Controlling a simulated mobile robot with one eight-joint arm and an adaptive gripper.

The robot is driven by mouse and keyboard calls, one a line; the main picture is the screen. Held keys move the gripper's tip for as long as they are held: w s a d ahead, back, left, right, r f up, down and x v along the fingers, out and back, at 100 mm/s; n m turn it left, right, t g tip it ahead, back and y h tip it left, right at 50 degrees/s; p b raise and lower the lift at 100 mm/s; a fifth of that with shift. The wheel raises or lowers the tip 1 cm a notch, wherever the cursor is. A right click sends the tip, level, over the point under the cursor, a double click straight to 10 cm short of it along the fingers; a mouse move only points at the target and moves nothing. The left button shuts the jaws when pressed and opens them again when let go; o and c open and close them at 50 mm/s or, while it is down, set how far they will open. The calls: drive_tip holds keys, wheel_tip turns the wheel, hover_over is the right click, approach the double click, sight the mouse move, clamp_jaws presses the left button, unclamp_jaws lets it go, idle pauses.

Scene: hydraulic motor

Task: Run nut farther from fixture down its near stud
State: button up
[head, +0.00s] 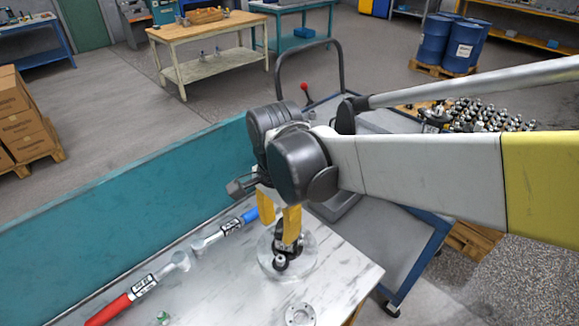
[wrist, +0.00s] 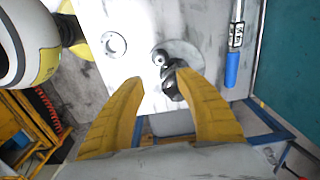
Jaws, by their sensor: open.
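The fixture is a round pale metal plate (head: 304,268) on the white marbled bench, with a dark hydraulic motor part (head: 280,248) standing on it. The plate also shows in the wrist view (wrist: 192,52). My gripper (head: 279,228) points down over the dark part. Its two yellow fingers are spread apart, and in the wrist view (wrist: 163,78) the dark part (wrist: 171,84) shows between and just beyond the fingertips. A small round grey-black piece (head: 280,262) sits at the near side of the dark part. The nuts and studs are too small to tell apart, and the fingers partly hide them.
A blue-handled wrench (head: 238,221) and a red-handled wrench (head: 125,300) lie on the bench, left of the fixture. A flat round flange (head: 299,315) lies at the front. A teal panel (head: 130,200) borders the bench. A cart (head: 385,250) stands at right.

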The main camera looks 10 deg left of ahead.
sight(280, 258)
wheel_tip(280, 258, down, 11)
drive_tip(key=p, duration=0.3)
drive_tip(key=shift+f, duration=0.15)
idle(0.7)
idle(0.6)
clamp_jaws()
unclamp_jaws()
